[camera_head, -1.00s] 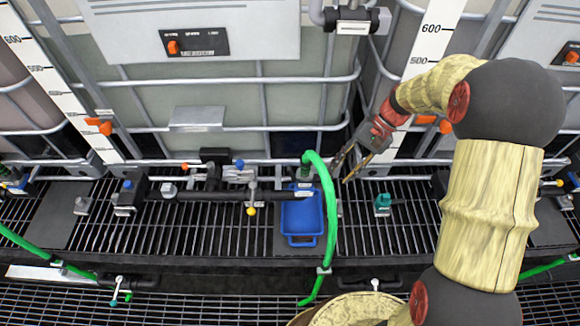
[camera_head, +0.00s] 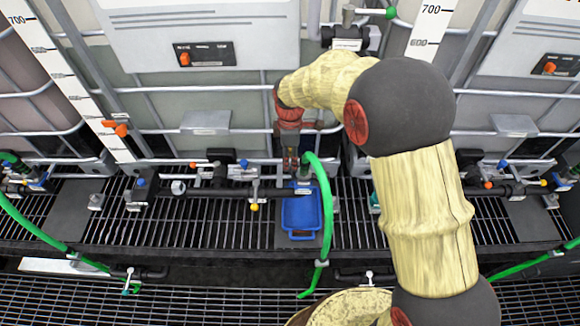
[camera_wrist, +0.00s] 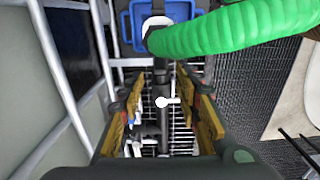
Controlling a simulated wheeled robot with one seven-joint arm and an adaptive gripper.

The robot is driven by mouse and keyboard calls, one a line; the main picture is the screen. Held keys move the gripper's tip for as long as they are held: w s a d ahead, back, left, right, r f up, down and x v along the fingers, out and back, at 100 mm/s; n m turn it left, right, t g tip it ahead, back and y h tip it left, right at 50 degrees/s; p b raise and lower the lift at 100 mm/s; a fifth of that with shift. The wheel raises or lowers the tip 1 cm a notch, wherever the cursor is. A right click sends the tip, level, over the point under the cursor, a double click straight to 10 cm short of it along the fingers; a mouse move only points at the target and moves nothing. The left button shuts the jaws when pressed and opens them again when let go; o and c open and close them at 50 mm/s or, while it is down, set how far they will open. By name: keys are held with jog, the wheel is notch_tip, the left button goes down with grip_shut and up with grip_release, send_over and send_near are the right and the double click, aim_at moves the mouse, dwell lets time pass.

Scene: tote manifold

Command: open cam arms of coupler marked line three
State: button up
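A green hose (camera_head: 325,205) arches over the blue tray and ends at its top in a coupler, which is mostly hidden behind my gripper in the head view. In the wrist view the hose (camera_wrist: 240,30) crosses the top, and a white and dark collar (camera_wrist: 155,28) shows at its left end. My gripper (camera_head: 291,168) points down beside the hose's upper end. In the wrist view my gripper (camera_wrist: 170,95) is open, with a yellow-brown finger on each side and nothing held. A dark pipe shows between and beyond the fingers. Cam arms and a line-three mark cannot be made out.
The blue tray (camera_head: 287,215) sits on the grating below my gripper. A black pipe (camera_head: 215,192) with a yellow-tipped valve handle (camera_head: 254,207) runs left of it. Caged tanks stand close behind. More green hoses (camera_head: 35,225) lie at both sides.

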aim_at(290, 167)
notch_tip(290, 167, down, 5)
jog(key=shift+f, duration=0.1)
jog(key=c, duration=0.3)
grip_shut()
dwell(0.4)
